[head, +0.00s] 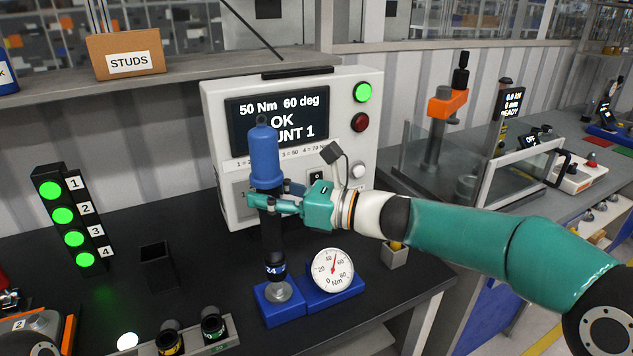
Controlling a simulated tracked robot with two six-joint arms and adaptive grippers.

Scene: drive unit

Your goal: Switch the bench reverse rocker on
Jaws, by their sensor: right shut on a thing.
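The white controller box (212,112) stands at the back of the black bench. A small dark rocker switch (317,176) shows on its front, just above my right gripper; I cannot tell which way it is tipped. My right gripper (266,201) is shut around the dark lower body of an upright tool with a blue top (265,160). The tool's lower end, marked 24, meets a round metal piece on a blue block (280,312). The tool and gripper hide part of the box's front. My left gripper is not in view.
The box's screen (290,107) reads 50 Nm 60 deg, OK; its green lamp (362,92) is lit. A round dial (332,270) stands right of the tool. A lit stack (68,217) numbered 1 to 4, an empty black holder (157,266) and a socket rack (190,339) are left.

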